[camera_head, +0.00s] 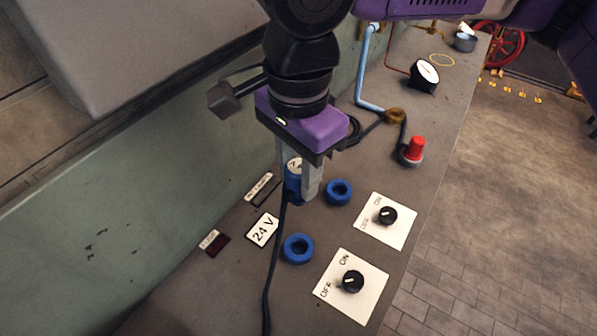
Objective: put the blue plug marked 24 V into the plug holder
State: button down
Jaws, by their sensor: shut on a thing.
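My gripper (299,189) points down over the grey bench and is shut on a blue plug (291,187). The plug has a white marked top, partly hidden by the fingers, and its marking is too small to read. A black cable (271,270) hangs from it toward the near edge of the picture. Two blue ring-shaped sockets stand nearby: one (338,192) just right of the fingers, one (298,249) nearer, beside a white "24 V" label (263,230). Both look empty. I cannot tell which fitting is the plug holder, or whether the plug touches the bench.
Two white switch plates with black knobs, one far (399,230) and one near (337,300), lie right of the sockets. A red plug (415,148) stands upright farther back. A green wall (110,225) borders the left.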

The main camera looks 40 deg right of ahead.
notch_tip(320, 180, down, 14)
jog(key=b, duration=0.8)
jog(key=shift+a, duration=0.1)
jog(key=s+a+p, duration=0.4)
jog(key=a+p, duration=0.1)
jog(key=shift+s+a+r+p, duration=0.2)
jog(key=shift+s+a+p, duration=0.1)
jog(key=shift+s+a, duration=0.1)
jog(key=shift+s+a+p, duration=0.15)
jog(key=shift+p, duration=0.8)
jog(key=shift+a+p, duration=0.1)
jog(key=shift+p, duration=0.3)
